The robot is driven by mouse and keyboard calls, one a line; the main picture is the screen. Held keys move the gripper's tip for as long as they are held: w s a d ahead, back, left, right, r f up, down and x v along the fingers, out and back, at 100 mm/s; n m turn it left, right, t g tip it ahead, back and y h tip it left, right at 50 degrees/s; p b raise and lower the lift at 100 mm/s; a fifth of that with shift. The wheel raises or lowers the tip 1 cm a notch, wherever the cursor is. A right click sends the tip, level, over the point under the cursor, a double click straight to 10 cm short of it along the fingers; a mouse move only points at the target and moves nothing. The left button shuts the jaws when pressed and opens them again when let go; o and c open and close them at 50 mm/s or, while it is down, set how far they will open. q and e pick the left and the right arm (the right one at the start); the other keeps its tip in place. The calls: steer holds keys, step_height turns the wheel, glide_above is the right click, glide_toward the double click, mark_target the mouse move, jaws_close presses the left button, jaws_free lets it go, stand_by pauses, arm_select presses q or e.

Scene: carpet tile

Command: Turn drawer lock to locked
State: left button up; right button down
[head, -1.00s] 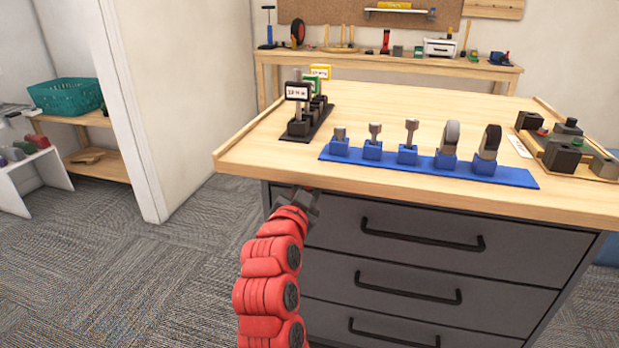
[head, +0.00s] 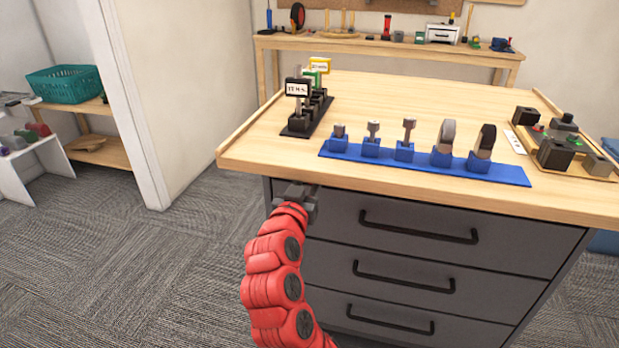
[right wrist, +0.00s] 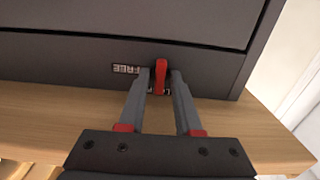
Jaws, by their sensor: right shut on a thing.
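The drawer lock's red tab (right wrist: 161,76) shows in the right wrist view on the grey drawer front, just by the wooden top's edge. It stands upright in that picture. A "FREE" label (right wrist: 126,69) is to its left; a second label behind the tab is mostly hidden. My right gripper (right wrist: 161,82) is shut on the tab, one finger on each side. In the head view my right gripper (head: 297,198) is at the cabinet's upper left corner, under the top's edge, and hides the lock. My left gripper is in neither view.
The grey drawer cabinet (head: 330,262) has black bar handles. On its wooden top (head: 370,88) are a blue rack (head: 420,167) of tools, a black stand with small signs (head: 297,88) and a tray of dark blocks (head: 590,172). Open carpet (head: 190,260) lies left.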

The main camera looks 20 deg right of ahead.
steer(key=c, duration=0.9)
jaws_free()
steer(key=p+v, duration=0.1)
steer(key=v, duration=1.6)
steer(key=shift+s+a+p, duration=0.15)
steer(key=shift+p, duration=0.15)
